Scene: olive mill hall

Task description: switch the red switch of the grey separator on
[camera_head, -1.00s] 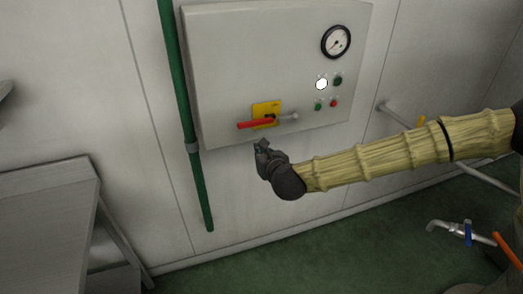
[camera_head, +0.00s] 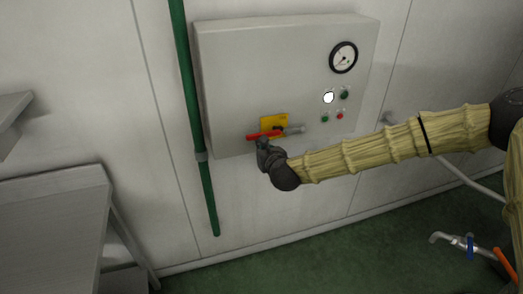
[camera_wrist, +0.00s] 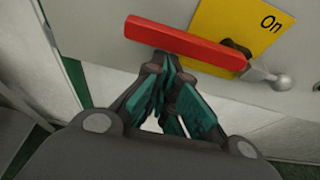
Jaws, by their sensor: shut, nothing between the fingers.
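The red switch (camera_head: 264,135) is a long red handle on a yellow plate (camera_head: 273,121) at the lower part of a grey cabinet (camera_head: 265,75). In the wrist view the red handle (camera_wrist: 186,44) lies nearly level, tilting down to the right, with a grey ball-ended lever (camera_wrist: 270,77) beyond its right end. The yellow plate (camera_wrist: 250,22) there reads "On". My gripper (camera_head: 262,143) is shut and empty just below the handle's left half. In the wrist view its teal fingertips (camera_wrist: 165,72) are right at the handle's lower edge; I cannot tell whether they touch.
A round gauge (camera_head: 343,57), a lit white lamp (camera_head: 328,97) and small green and red buttons (camera_head: 340,115) sit on the cabinet's right. A green pipe (camera_head: 189,90) runs down its left side. A metal table (camera_head: 50,225) stands at lower left.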

